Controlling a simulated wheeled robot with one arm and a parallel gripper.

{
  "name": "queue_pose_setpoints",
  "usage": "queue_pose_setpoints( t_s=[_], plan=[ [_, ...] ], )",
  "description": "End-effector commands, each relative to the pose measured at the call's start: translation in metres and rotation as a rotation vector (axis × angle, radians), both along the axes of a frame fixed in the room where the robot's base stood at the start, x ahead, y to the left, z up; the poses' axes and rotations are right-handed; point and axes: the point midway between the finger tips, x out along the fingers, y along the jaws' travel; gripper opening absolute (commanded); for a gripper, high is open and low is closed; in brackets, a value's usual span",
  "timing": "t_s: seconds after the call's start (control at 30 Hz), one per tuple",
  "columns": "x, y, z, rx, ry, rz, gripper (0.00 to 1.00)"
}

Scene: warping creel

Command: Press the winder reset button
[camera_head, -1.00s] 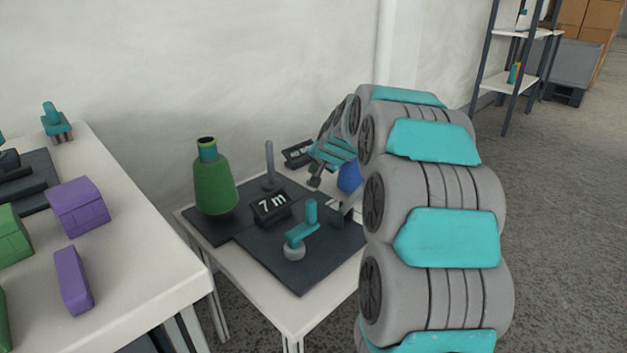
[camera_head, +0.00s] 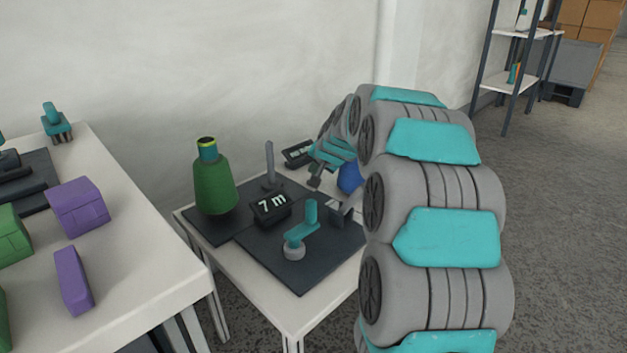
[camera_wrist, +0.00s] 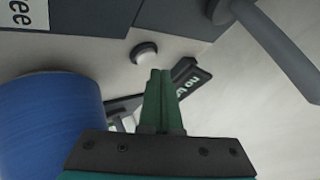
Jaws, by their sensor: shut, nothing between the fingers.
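A round white button with a dark rim (camera_wrist: 145,52) shows in the wrist view, on a pale surface beside a dark plate. It is likely the winder reset button, but I see no label on it. My gripper (camera_wrist: 160,73) is shut and empty, its green fingertips just below and right of the button in the picture. I cannot tell whether they touch it. In the head view my gripper (camera_head: 315,183) is over the back of the small winder table (camera_head: 300,318). I cannot make out the button there.
A blue spool (camera_wrist: 50,125) is close left of my fingers, and a dark lettered sign (camera_wrist: 188,82) is just right. A grey post (camera_wrist: 275,45) stands upper right. A green cone (camera_head: 214,182), a "7 m" display (camera_head: 271,207) and a teal crank (camera_head: 302,234) share the table.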

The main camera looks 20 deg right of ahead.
Motion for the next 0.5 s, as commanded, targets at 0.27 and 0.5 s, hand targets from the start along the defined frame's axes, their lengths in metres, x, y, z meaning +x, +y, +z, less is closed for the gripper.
queue_pose_setpoints(
  t_s=[0.27, 0.5],
  plan=[
    [0.0, 0.0001, -0.0074, 0.0, 0.0, 0.0, 0.0],
    [0.0001, -0.0002, -0.008, 0.0, 0.0, 0.0, 0.0]
  ],
)
